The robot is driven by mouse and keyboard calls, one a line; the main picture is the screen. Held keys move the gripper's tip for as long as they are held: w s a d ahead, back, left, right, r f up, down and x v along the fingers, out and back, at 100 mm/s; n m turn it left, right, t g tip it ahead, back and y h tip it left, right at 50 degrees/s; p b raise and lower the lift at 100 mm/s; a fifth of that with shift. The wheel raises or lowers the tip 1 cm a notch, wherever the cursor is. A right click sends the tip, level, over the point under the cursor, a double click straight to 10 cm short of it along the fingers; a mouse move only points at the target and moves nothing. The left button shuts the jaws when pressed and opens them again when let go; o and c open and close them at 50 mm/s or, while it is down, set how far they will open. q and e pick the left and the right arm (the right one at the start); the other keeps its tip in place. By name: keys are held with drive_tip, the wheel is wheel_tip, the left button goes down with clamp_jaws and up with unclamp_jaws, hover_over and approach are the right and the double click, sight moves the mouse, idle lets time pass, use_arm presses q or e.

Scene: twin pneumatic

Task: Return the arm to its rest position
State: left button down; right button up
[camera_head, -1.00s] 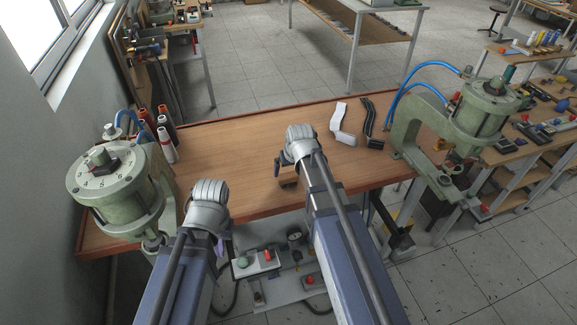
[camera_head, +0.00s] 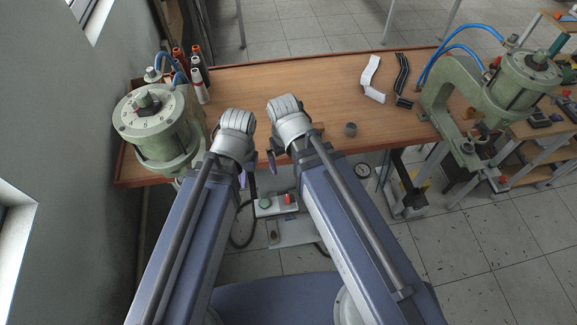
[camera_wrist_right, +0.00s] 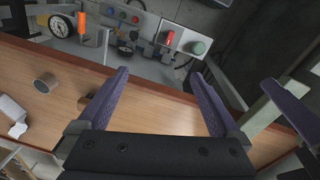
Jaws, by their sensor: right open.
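Both my arms reach forward side by side over the front edge of the wooden table. My right gripper (camera_head: 271,162) hangs mostly hidden behind its wrist in the head view. In the right wrist view my right gripper (camera_wrist_right: 164,88) has its purple fingers wide apart, with nothing between them. My left gripper (camera_head: 243,180) is just left of it in the head view, mostly hidden by its own wrist. One purple finger of my left gripper (camera_wrist_right: 290,105) shows at the right of the right wrist view; its opening cannot be told.
The wooden table (camera_head: 320,90) bears a small grey cylinder (camera_head: 350,129), a white part (camera_head: 371,80) and a black part (camera_head: 403,80). Green presses stand at left (camera_head: 160,125) and right (camera_head: 500,90). A control panel (camera_head: 275,205) sits below the front edge.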

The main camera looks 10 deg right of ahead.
drive_tip(key=shift+n+g+h, duration=0.3)
drive_tip(key=shift+g+h, duration=0.1)
drive_tip(key=shift+g, duration=0.1)
drive_tip(key=s, duration=0.1)
drive_tip(key=s+a, duration=0.1)
drive_tip(key=s, duration=0.2)
drive_tip(key=shift+s+a, duration=0.1)
drive_tip(key=shift+a, duration=0.15)
wheel_tip(320, 180, down, 4)
drive_tip(key=b, duration=0.4)
